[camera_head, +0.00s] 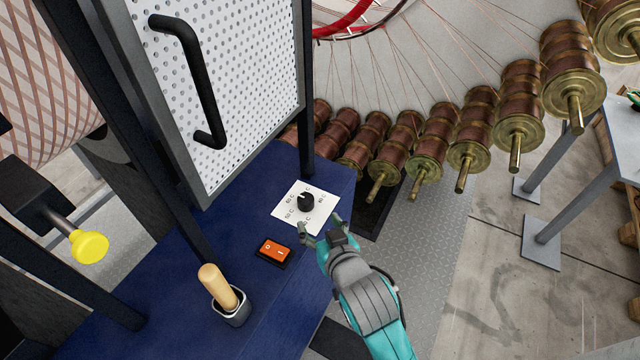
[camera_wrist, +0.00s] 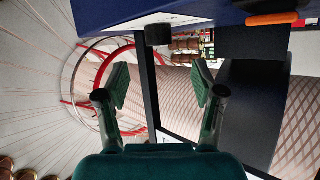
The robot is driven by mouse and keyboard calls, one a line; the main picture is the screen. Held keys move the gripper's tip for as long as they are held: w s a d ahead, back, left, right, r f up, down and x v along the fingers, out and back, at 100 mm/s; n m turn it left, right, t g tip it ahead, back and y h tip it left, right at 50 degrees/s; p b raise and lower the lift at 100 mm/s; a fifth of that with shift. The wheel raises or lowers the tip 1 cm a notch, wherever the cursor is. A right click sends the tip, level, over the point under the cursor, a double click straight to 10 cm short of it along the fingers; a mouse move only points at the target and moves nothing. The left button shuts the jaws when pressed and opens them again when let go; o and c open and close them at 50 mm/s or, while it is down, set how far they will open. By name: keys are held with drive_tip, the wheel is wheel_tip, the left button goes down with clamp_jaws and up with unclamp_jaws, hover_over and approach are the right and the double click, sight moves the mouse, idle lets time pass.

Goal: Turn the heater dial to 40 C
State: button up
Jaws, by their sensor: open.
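The heater dial (camera_head: 306,202) is a small black knob on a white square plate (camera_head: 285,212) with temperature marks around it. The plate lies on the blue cabinet top, near its right corner. I cannot tell exactly which mark the dial points at. My gripper (camera_head: 320,227) is open and empty, just below and right of the dial, apart from it, and covers a lower part of the plate. In the wrist view the dial (camera_wrist: 158,34) shows above and between the open fingers (camera_wrist: 159,86), beyond their tips.
A perforated door (camera_head: 225,85) with a black handle and a dark post rise behind. A yellow knob (camera_head: 89,246) is at left; copper spools (camera_head: 440,140) curve along the right.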

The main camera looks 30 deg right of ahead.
sight(307, 202)
drive_tip(key=shift+n, duration=0.3)
drive_tip(key=x, duration=1.1)
drive_tip(key=shift+w+d+r, duration=0.15)
drive_tip(key=shift+w+r, duration=0.05)
drive_tip(key=shift+r, duration=0.15)
drive_tip(key=c, duration=1.2)
